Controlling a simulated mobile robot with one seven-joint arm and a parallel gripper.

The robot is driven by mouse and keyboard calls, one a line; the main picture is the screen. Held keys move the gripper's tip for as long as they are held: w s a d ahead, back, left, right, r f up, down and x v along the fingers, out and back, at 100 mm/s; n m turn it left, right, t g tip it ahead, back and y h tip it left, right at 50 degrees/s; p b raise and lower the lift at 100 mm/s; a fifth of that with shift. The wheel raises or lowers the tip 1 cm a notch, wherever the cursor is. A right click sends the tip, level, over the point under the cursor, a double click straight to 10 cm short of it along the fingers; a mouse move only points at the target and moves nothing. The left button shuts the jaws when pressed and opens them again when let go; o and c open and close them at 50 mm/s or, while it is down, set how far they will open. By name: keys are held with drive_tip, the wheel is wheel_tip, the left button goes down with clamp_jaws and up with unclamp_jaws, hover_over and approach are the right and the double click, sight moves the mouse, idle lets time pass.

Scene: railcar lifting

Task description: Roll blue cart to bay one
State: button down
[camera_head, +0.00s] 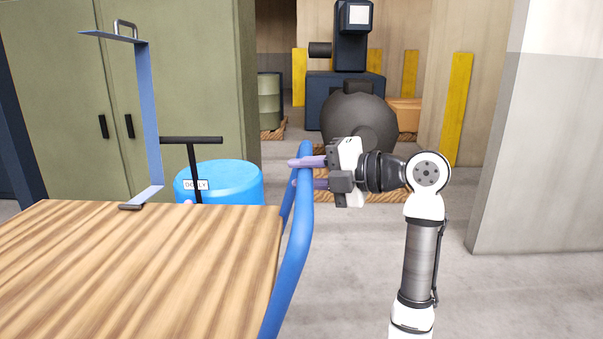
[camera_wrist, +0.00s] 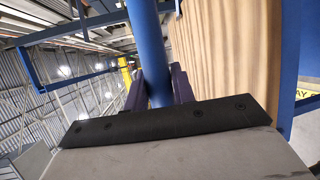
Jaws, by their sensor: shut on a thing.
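The blue cart's tubular handle (camera_head: 297,240) rises along the right edge of a wooden deck (camera_head: 130,270) in the head view. My gripper (camera_head: 294,173) reaches in from the right, with its two purple fingers near the upper part of the handle. In the wrist view, the blue tube (camera_wrist: 150,60) passes between the fingers, and my gripper (camera_wrist: 160,88) is shut on it. The wood grain of the deck (camera_wrist: 230,60) shows to the right of the tube. The cart's wheels and bay one cannot be made out.
A blue bracket (camera_head: 148,110) stands at the deck's far side. Behind it are a blue drum (camera_head: 235,185), a black T-handle with a "DOLLY" label (camera_head: 196,184) and green cabinets (camera_head: 190,80). A dark machine (camera_head: 355,125) stands beyond. Bare floor lies before a concrete pillar (camera_head: 545,150).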

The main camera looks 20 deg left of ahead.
drive_tip(key=c, duration=1.2)
unclamp_jaws()
drive_tip(key=shift+o, duration=0.2)
drive_tip(key=v, duration=1.3)
drive_tip(key=shift+d, duration=0.4)
drive_tip(key=shift+r, duration=0.15)
